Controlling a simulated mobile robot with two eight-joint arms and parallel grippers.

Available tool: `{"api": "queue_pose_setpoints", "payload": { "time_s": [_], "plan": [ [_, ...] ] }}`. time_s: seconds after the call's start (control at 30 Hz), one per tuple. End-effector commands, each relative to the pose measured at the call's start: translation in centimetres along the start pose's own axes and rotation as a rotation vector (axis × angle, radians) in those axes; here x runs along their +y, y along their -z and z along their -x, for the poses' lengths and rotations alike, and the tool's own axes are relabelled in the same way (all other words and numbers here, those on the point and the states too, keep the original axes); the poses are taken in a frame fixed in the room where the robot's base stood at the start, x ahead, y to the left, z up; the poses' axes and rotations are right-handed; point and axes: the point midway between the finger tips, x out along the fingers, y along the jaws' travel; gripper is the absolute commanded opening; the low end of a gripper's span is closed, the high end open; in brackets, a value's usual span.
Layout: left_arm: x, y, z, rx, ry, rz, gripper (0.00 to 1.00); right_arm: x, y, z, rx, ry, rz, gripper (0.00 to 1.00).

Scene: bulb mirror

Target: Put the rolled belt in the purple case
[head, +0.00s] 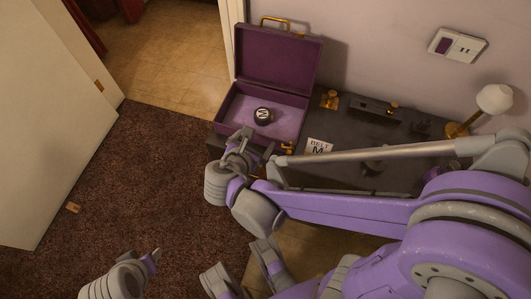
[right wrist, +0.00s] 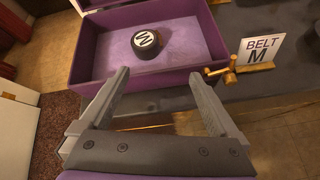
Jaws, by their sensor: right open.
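A white card reading BELT M (head: 318,147) stands on the dark table right of the case. Brass pieces (head: 329,100) and a lamp (head: 493,100) are further along.

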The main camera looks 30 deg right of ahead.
Motion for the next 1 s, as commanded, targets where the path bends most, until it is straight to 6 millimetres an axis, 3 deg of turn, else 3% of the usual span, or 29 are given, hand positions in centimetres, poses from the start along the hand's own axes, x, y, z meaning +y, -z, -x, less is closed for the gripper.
{"api": "queue_pose_setpoints", "payload": {
  "time_s": [0.03, 0.2, 0.33, 0.5, 0.7, 1.0],
  "plan": [
    [0.0, 0.0, 0.0, 0.0, 0.0, 0.0, 0.5, -1.9, 0.1, -0.2, 0.066, 0.034, -0.144, 0.97],
    [0.0, 0.0, 0.0, 0.0, 0.0, 0.0, 0.5, -6.9, 2.1, 0.9, 0.309, 0.203, -0.782, 0.97],
    [0.0, 0.0, 0.0, 0.0, 0.0, 0.0, 0.5, -9.3, 3.8, 2.9, 0.449, 0.38, -1.285, 0.97],
    [0.0, 0.0, 0.0, 0.0, 0.0, 0.0, 0.5, -10.5, 5.2, 5.4, 0.555, 0.604, -1.805, 0.97],
    [0.0, 0.0, 0.0, 0.0, 0.0, 0.0, 0.5, -10.5, 5.7, 6.6, 0.593, 0.72, -2.036, 0.97],
    [0.0, 0.0, 0.0, 0.0, 0.0, 0.0, 0.5, -10.4, 5.7, 6.6, 0.595, 0.722, -2.038, 0.97]
  ]
}}
